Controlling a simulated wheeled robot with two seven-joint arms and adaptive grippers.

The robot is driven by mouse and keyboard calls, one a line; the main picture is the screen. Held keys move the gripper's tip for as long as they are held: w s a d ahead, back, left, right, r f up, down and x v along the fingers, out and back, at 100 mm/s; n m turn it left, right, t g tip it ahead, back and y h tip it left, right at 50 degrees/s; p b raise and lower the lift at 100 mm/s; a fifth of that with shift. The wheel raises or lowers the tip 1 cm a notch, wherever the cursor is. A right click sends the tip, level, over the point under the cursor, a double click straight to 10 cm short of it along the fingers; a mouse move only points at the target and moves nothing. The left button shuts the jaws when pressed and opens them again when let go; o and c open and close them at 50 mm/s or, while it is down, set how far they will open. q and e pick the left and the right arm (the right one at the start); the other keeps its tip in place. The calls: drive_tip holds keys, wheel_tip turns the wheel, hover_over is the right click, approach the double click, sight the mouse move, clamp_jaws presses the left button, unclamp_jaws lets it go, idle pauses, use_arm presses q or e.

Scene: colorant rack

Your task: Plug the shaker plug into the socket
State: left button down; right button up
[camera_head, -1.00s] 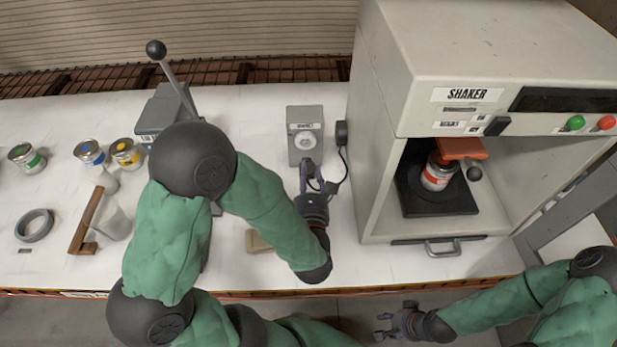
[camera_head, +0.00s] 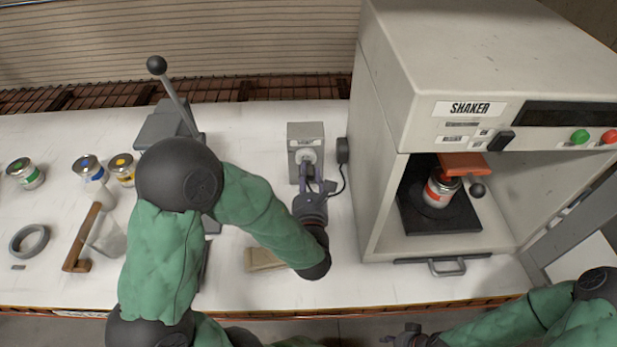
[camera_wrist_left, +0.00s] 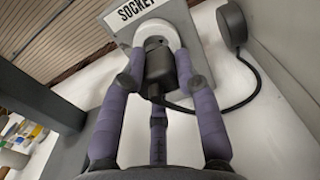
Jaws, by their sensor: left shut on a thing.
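The socket (camera_head: 306,133) is a grey box with a round white outlet, standing on the table left of the shaker. My left gripper (camera_head: 309,184) is directly in front of it. In the left wrist view the left gripper (camera_wrist_left: 160,80) is shut on the black shaker plug (camera_wrist_left: 159,68). The plug is at the white outlet (camera_wrist_left: 156,35) and lines up with its face; whether it is fully seated I cannot tell. Its black cord (camera_wrist_left: 240,100) loops right to a black block on the shaker's side. My right gripper (camera_head: 405,338) is at the bottom edge, partly cut off.
The shaker (camera_head: 420,60) stands right of the socket, with a paint can (camera_head: 441,188) inside. A grey lever device (camera_head: 165,125) is to the left. A tan block (camera_head: 262,260) lies near my left forearm. Cans, a ring and a wooden-handled tool lie further left.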

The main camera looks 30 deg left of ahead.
use_arm(q)
drive_tip(key=shift+b+x, duration=0.4)
drive_tip(key=shift+x, duration=0.7)
idle(0.4)
drive_tip(key=c, duration=0.8)
unclamp_jaws()
drive_tip(key=shift+c, duration=0.2)
drive_tip(key=v, duration=1.2)
drive_tip(key=shift+d+f, duration=0.1)
drive_tip(key=shift+f, duration=0.05)
